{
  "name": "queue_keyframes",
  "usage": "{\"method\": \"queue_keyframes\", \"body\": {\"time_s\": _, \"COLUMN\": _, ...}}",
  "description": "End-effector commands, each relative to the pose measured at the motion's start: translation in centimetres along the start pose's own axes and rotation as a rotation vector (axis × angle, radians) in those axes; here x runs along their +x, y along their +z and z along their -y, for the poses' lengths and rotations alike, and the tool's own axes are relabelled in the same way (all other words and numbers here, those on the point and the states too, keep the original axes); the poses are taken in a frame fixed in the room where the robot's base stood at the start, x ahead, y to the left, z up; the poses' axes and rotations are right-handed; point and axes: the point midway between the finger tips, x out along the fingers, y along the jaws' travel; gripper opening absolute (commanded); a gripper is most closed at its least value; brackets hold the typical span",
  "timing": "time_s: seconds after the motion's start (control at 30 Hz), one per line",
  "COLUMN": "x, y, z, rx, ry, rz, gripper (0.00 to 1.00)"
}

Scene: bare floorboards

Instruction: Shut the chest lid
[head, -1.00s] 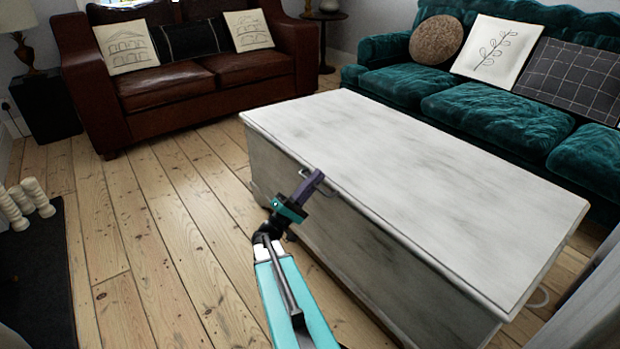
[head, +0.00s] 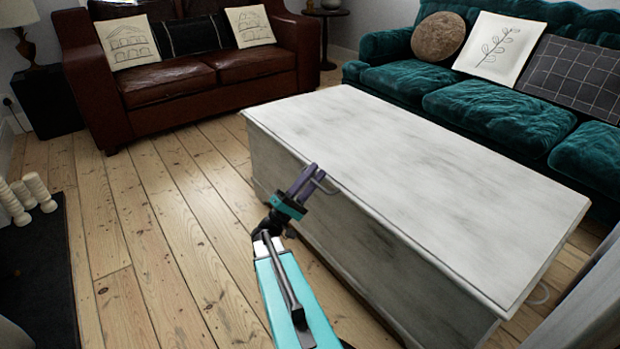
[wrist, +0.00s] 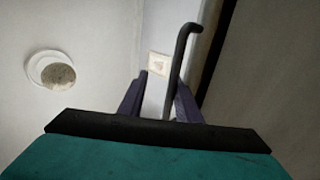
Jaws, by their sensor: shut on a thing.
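The chest (head: 390,240) is a long, whitewashed wooden box in the middle of the head view. Its lid (head: 420,175) lies flat on top, and I see no gap under its near edge. A thin metal handle (head: 322,181) sticks out from the lid's near edge. My gripper (head: 307,175) is at this handle, beside the chest's front, with its purple fingers pointing up. In the wrist view the dark, hooked handle bar (wrist: 177,75) runs between the fingers of my gripper (wrist: 160,95), which are shut on it. The chest's inside is hidden.
A brown leather sofa (head: 170,82) stands at the back left. A teal sofa (head: 480,110) stands close behind the chest. Bare floorboards (head: 150,240) are free to the left. A dark hearth slab (head: 40,280) with white candles (head: 38,190) lies at the far left.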

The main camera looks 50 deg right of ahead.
Motion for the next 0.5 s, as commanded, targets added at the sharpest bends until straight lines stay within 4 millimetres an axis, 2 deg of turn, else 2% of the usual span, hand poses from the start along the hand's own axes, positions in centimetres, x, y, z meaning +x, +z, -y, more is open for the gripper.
{"method": "queue_keyframes", "body": {"time_s": 0.03, "x": -1.0, "y": -0.1, "z": 1.2, "rx": -0.005, "ry": -0.054, "rz": -0.012, "gripper": 0.16}}
{"method": "queue_keyframes", "body": {"time_s": 0.37, "x": -1.5, "y": -0.2, "z": 1.2, "rx": -0.005, "ry": -0.052, "rz": -0.012, "gripper": 0.16}}
{"method": "queue_keyframes", "body": {"time_s": 0.43, "x": -1.9, "y": -0.2, "z": 1.1, "rx": -0.005, "ry": -0.051, "rz": -0.012, "gripper": 0.2}}
{"method": "queue_keyframes", "body": {"time_s": 0.5, "x": -2.5, "y": -0.3, "z": 1.1, "rx": -0.005, "ry": -0.05, "rz": -0.013, "gripper": 0.31}}
